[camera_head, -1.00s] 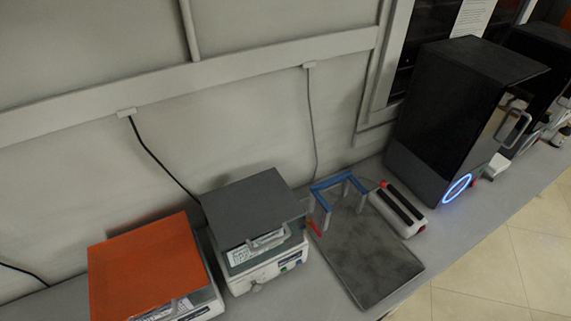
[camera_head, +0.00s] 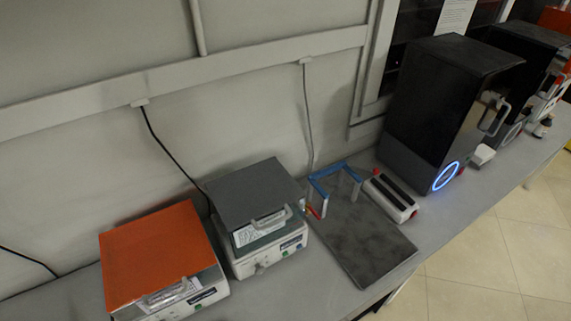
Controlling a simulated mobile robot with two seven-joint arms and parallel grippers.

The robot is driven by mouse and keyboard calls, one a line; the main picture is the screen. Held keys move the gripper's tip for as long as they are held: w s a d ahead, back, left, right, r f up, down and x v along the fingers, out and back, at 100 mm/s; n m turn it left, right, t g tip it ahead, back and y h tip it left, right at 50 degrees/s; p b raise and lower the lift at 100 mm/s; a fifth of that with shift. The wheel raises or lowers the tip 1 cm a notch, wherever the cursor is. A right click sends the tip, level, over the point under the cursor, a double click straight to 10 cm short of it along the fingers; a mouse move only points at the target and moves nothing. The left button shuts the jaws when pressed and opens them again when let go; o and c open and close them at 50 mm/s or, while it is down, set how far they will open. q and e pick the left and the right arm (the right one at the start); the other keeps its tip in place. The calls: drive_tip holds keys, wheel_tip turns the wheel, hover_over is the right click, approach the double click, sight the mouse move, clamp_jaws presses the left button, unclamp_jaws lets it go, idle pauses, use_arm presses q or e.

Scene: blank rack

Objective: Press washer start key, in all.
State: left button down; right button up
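Two boxy white bench machines stand at the lower left, one with an orange lid (camera_head: 155,255) and one with a dark grey lid (camera_head: 252,192). Their lids look shut. Each has a front panel with small controls; the grey-lidded machine's panel (camera_head: 268,255) shows a small green spot, and the orange-lidded machine's panel (camera_head: 190,303) is partly cut off by the frame. A tall black cabinet (camera_head: 440,100) with a glowing blue ring (camera_head: 446,176) stands to the right, with a similar black unit behind it. I cannot read which is a washer. Neither gripper is in view.
A dark flat mat (camera_head: 365,240) with a blue-topped frame (camera_head: 335,178) lies mid-bench. A white block with black strips (camera_head: 390,195) sits beside it. A small white item (camera_head: 481,155) is near the cabinet. Cables hang on the wall. Tiled floor (camera_head: 480,265) is open at the right.

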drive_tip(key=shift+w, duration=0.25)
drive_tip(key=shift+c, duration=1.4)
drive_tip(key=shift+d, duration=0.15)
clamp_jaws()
